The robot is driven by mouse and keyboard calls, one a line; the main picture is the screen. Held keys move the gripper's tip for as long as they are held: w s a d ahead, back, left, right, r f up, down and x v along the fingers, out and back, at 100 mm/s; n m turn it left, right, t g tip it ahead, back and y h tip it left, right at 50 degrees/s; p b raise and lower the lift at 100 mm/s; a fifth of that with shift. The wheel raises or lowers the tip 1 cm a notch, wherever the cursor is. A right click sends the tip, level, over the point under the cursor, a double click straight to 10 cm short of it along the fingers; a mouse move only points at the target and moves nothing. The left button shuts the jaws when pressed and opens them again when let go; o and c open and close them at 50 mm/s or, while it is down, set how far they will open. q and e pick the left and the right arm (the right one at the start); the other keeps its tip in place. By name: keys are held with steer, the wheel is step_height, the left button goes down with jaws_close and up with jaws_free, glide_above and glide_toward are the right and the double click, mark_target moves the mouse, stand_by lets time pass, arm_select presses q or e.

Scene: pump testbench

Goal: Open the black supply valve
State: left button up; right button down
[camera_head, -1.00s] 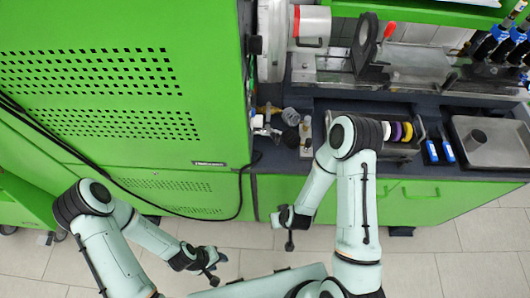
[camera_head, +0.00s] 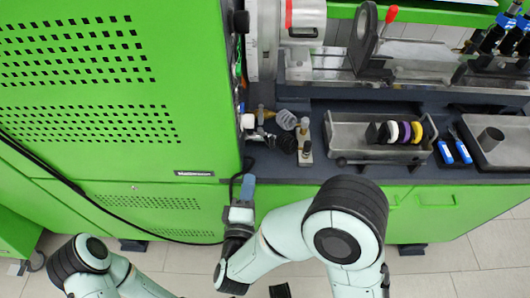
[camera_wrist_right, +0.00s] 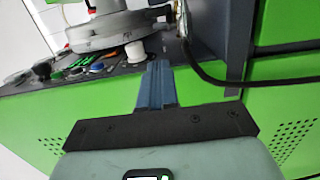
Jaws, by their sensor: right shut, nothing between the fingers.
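My right gripper (camera_head: 248,180) is shut and empty, its blue fingers pointing at the bench's front edge beside the green cabinet. In the right wrist view the closed fingers (camera_wrist_right: 158,72) are just before the dark bench edge. A small cluster of pipe fittings with dark parts (camera_head: 262,136) stands on the bench beside the cabinet, beyond the fingertips and apart from them. A black knob (camera_head: 241,22) sits on the cabinet's right side. I cannot tell for sure which dark part is the black supply valve. My left gripper is out of view.
The green cabinet (camera_head: 110,90) walls off the left. A black cable (camera_wrist_right: 205,75) hangs close to the right fingers. A metal tray (camera_head: 350,135) with coloured rings lies farther right.

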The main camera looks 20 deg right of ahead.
steer(key=x, duration=0.3)
steer(key=d+x, duration=0.1)
steer(key=x, duration=0.2)
steer(key=d+x, duration=0.1)
steer(key=x, duration=0.3)
steer(key=shift+s, duration=0.35)
steer(key=shift+w+d, duration=0.15)
steer(key=shift+d, duration=0.25)
steer(key=shift+w+d, duration=0.1)
